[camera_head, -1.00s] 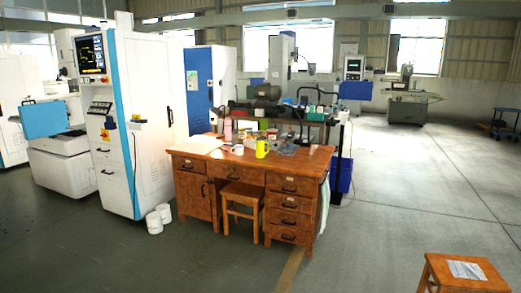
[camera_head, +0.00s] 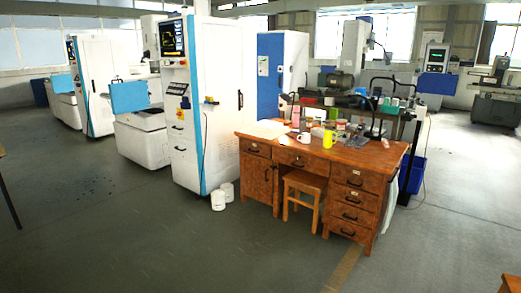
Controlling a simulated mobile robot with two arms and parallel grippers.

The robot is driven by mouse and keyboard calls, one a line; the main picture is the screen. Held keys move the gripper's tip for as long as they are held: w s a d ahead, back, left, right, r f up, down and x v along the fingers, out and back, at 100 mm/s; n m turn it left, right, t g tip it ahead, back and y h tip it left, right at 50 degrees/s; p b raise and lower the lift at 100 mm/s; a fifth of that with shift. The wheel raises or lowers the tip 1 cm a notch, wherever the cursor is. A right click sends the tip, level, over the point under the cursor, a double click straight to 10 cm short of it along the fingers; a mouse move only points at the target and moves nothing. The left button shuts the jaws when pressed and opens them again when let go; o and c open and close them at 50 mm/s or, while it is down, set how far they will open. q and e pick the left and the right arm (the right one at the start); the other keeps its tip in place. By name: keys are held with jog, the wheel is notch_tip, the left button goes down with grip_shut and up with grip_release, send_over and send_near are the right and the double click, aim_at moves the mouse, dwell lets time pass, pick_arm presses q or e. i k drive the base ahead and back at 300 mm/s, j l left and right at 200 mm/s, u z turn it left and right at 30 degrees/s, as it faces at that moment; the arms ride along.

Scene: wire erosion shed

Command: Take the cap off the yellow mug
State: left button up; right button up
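The yellow mug (camera_head: 329,139) stands on the wooden desk (camera_head: 360,155), a few metres ahead and right of the middle. It is small in the view, and I cannot make out a cap on it. A white mug (camera_head: 304,138) stands to its left on the same desk. Neither of my grippers shows in the view.
A wooden stool (camera_head: 303,194) stands in the desk's knee space. A blue bin (camera_head: 413,174) is right of the desk. The floor (camera_head: 170,245) in front is clear.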

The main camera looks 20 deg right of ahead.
aim_at(327, 142)
jog(key=i+l+z, duration=0.6)
jog(key=i+z, duration=0.15)
jog(key=i, duration=0.2)
jog(key=i+z, duration=0.35)
jog(key=i, duration=0.2)
